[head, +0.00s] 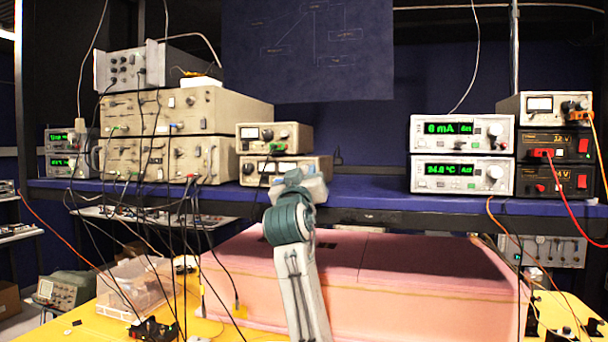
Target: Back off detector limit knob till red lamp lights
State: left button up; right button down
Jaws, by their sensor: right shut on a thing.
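My right gripper (294,177) reaches up from the bottom centre to the shelf, in front of the lower small beige meter unit (310,165). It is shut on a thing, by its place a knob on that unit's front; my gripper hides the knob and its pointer. I cannot make out a lit red lamp on either unit, and no label is readable. My left gripper is not in view.
Large beige instruments (240,110) with hanging cables stand left. Green-display units (462,134) and black supplies (556,180) stand right. The shelf between is clear.

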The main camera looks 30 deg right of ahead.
jog(key=n+y+p, duration=0.1)
jog(key=n, duration=0.1)
jog(key=n+t+y+p, duration=0.1)
jog(key=n, duration=0.2)
jog(key=shift+s+d+r+y, duration=0.15)
jog(key=shift+y, duration=0.15)
jog(key=shift+n+y+p, duration=0.3)
jog(key=shift+n+y, duration=0.4)
jog(key=shift+n, duration=1.2)
jog(key=c, duration=1.5)
grip_release()
